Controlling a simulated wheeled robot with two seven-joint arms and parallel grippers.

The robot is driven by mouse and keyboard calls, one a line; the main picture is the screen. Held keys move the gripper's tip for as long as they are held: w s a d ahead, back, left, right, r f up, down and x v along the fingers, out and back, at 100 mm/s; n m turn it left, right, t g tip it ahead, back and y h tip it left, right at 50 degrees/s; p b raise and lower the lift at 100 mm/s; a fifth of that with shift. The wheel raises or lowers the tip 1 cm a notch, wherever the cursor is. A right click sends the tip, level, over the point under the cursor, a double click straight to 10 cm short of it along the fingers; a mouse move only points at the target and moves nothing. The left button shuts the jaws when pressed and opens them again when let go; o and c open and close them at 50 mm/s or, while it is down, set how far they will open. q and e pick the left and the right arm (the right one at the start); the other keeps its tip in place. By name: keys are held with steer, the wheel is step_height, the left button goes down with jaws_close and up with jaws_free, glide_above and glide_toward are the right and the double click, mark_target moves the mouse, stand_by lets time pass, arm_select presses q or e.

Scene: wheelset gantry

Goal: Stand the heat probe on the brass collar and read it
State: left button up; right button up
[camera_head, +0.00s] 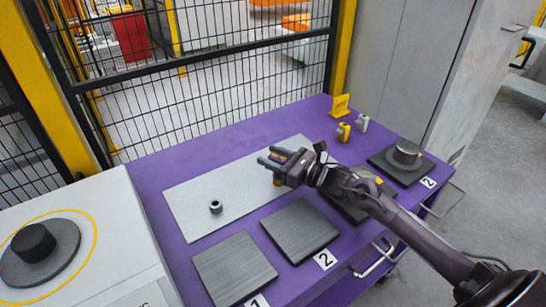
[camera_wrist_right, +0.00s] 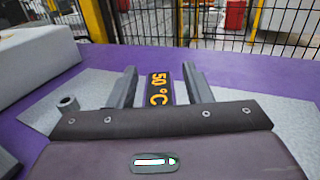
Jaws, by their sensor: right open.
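The heat probe (camera_wrist_right: 159,90) is between the fingers of my right gripper. Its dark face shows "50 °C" in orange digits in the wrist view. My right gripper (camera_head: 270,156), also in the wrist view (camera_wrist_right: 160,84), is open, with its fingers on both sides of the probe. A gap shows beside the right finger. A small brass-coloured piece (camera_head: 277,181), seemingly the brass collar, shows just below the gripper on the pale grey mat (camera_head: 190,195). The gripper hides most of it, so the contact between probe and collar is hidden. My left gripper is not in view.
A grey steel ring (camera_head: 215,206) stands on the mat. Dark plates (camera_head: 300,230) lie along the purple table's front. A hub (camera_head: 406,153) sits on the right plate. Yellow (camera_head: 343,132) and grey (camera_head: 362,123) pieces stand at the back right. A mesh fence (camera_head: 220,100) rises behind.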

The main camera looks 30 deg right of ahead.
steer(key=shift+s+d, duration=0.15)
steer(key=shift+s, duration=0.05)
steer(key=v, duration=0.5)
steer(key=shift+s+d+b, duration=0.2)
steer(key=shift+s+b, duration=0.15)
steer(key=shift+b, duration=0.05)
steer(key=shift+s+d+r, duration=0.1)
steer(key=shift+s+d, duration=0.2)
steer(key=shift+s, duration=0.25)
